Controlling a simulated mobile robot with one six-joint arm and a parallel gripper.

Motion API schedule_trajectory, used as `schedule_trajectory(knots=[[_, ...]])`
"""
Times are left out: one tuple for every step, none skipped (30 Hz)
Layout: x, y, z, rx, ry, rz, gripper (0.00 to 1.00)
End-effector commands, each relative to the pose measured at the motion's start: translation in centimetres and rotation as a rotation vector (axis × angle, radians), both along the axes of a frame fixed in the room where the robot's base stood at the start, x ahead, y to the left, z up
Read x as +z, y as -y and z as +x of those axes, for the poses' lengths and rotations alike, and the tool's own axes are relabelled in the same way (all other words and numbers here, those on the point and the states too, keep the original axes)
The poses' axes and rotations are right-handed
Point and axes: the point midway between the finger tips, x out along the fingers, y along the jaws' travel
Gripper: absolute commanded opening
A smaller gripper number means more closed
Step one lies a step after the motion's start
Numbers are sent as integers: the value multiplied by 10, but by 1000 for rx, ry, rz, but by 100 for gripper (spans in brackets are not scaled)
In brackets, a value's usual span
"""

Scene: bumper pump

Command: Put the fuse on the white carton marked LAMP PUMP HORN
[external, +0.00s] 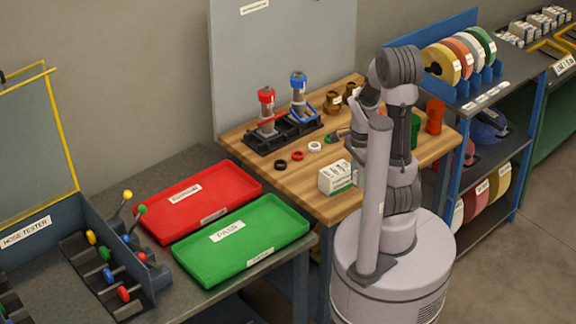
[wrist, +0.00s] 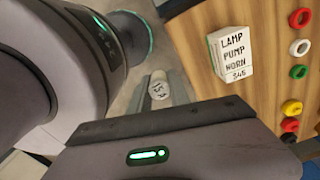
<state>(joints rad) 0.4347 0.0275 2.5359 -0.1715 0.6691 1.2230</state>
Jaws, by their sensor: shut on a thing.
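The fuse (wrist: 159,86) is a small pale cylinder whose end is marked 15A. My gripper (wrist: 160,98) is shut on it, with a jaw on each side, in the wrist view. The white carton marked LAMP PUMP HORN (wrist: 233,52) stands to the right of the fuse in that view, apart from it, on the wooden bench. In the external view the white carton (external: 335,177) is near the front edge of the bench, with a green band at its base. My arm hides the fuse and most of my gripper there.
Several coloured rings lie on the wooden bench (wrist: 265,70) past the carton. A black stand (external: 285,134) with red and blue fittings is at the back. Red (external: 200,198) and green (external: 240,240) trays lie left. An orange cylinder (external: 435,116) stands right.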

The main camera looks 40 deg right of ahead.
Motion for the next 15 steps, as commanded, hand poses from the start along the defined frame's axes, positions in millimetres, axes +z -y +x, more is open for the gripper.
schedule_trajectory(knots=[[-1,0,1,-2,0,0,0],[-2,1,5,-3,0,0,0],[-4,5,15,-4,-1,0,0],[-6,9,24,-3,0,0,0],[-7,13,34,-3,0,0,0],[-9,18,47,-3,-1,0,0],[-10,22,57,-2,-1,0,0],[-11,27,67,-2,-1,0,0],[-12,32,80,-2,-1,0,0],[-13,36,89,-2,-1,0,0],[-14,40,99,-3,-1,0,0],[-14,44,109,-3,-1,0,0],[-15,47,116,-3,-1,0,0],[-15,49,122,-3,0,0,0],[-16,51,127,-3,-2,1,0]])
